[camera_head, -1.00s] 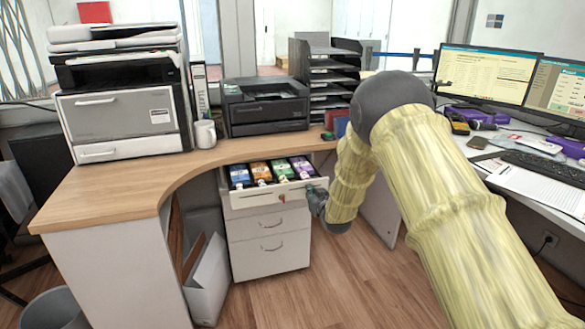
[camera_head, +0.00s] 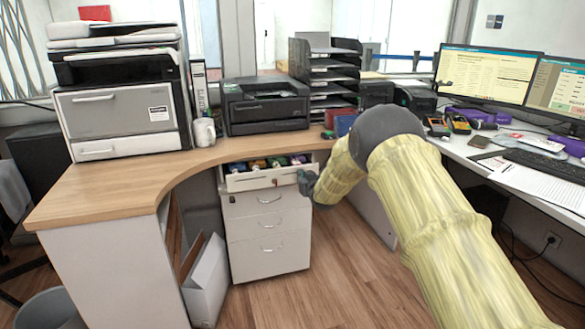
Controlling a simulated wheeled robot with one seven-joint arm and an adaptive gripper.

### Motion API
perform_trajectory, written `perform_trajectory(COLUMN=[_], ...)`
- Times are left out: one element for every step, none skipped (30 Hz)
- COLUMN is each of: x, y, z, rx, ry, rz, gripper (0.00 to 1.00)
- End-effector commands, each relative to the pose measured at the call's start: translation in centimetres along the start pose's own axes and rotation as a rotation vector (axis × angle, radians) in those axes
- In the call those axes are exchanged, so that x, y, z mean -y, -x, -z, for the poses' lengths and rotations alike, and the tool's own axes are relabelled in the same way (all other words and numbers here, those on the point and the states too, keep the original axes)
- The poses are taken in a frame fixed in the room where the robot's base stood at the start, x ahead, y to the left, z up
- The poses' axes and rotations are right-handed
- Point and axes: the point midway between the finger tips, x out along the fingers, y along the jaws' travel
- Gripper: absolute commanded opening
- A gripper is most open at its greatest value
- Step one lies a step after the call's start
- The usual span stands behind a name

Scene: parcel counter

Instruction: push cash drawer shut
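The cash drawer (camera_head: 250,182) is the white top drawer of the cabinet under the wooden counter. It stands partly open, with the front ends of several coloured items (camera_head: 257,165) showing inside and the rest hidden under the counter. My gripper (camera_head: 307,183) is at the right end of the drawer front, touching it or very close to it. My arm in its yellow cover reaches in from the right. The gripper is small and dark here, and I cannot tell whether its fingers are open or shut.
Below the drawer is the white cabinet (camera_head: 268,245) with more closed drawers. The wooden counter (camera_head: 120,190) overhangs it, carrying a large printer (camera_head: 120,100), a white mug (camera_head: 204,132) and a small black printer (camera_head: 265,108). A white box (camera_head: 206,280) stands on the floor at left. Open floor lies in front.

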Motion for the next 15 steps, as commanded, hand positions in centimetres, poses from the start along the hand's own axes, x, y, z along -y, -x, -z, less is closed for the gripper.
perform_trajectory(x=[0.0,0.0,0.0,0.0,0.0,0.0,0.0,0.0,0.0,0.0,0.0,0.0,0.0,0.0,0.0], y=[-0.6,-0.9,-1.3,-1.6,-1.9,-2.4,-2.7,-3.0,-3.4,-3.6,-4.0,-4.4,-4.7,-5.0,-5.5], z=[-0.1,-0.1,0.0,0.1,0.1,0.2,0.3,0.3,0.4,0.5,0.5,0.6,0.7,0.7,0.8], rx=[0.000,0.000,-0.001,-0.001,-0.001,-0.001,-0.002,-0.001,-0.001,-0.001,-0.001,-0.001,-0.001,-0.002,0.000], ry=[0.000,0.000,0.000,0.000,0.000,0.000,-0.001,-0.001,-0.001,-0.001,0.000,0.000,0.001,0.001,0.001], rz=[0.000,0.000,0.000,0.001,0.001,0.001,0.000,0.000,0.000,0.000,0.000,0.000,0.000,0.001,0.000], gripper=[0.00,0.00,0.00,0.00,0.00,0.00,0.00,0.00,0.00,0.00,0.00,0.00,0.00,0.00,0.00])
